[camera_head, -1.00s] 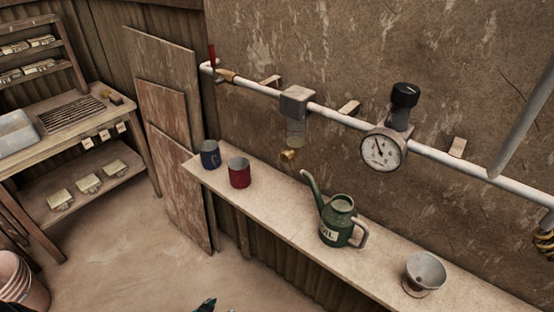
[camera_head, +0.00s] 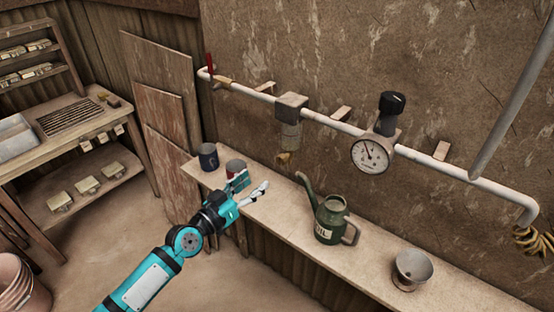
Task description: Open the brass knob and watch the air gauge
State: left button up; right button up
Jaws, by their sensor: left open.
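A small brass knob (camera_head: 284,158) hangs under the clear bowl (camera_head: 290,137) of the grey filter block on the white pipe. The round air gauge (camera_head: 370,155) has a white face and sits on the pipe to the right, below a black knob. Its needle points up and slightly left; the numbers are too small to read. My left gripper (camera_head: 252,187) is open and empty, in front of the shelf and below the brass knob, apart from it. It partly covers a red mug (camera_head: 235,166). My right gripper is not in view.
A blue mug (camera_head: 208,157), a green oil can (camera_head: 331,220) and a metal cup (camera_head: 411,270) stand along the narrow shelf (camera_head: 289,218). A red lever (camera_head: 209,60) stands at the pipe's left end. The wall between filter and gauge is clear.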

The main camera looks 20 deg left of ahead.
aim_at(280, 161)
pick_arm(q)
jog(key=x, duration=1)
jog(key=shift+w+d+f, duration=0.1)
jog(key=shift+w+d, duration=0.05)
jog(key=shift+w, duration=0.25)
grip_shut()
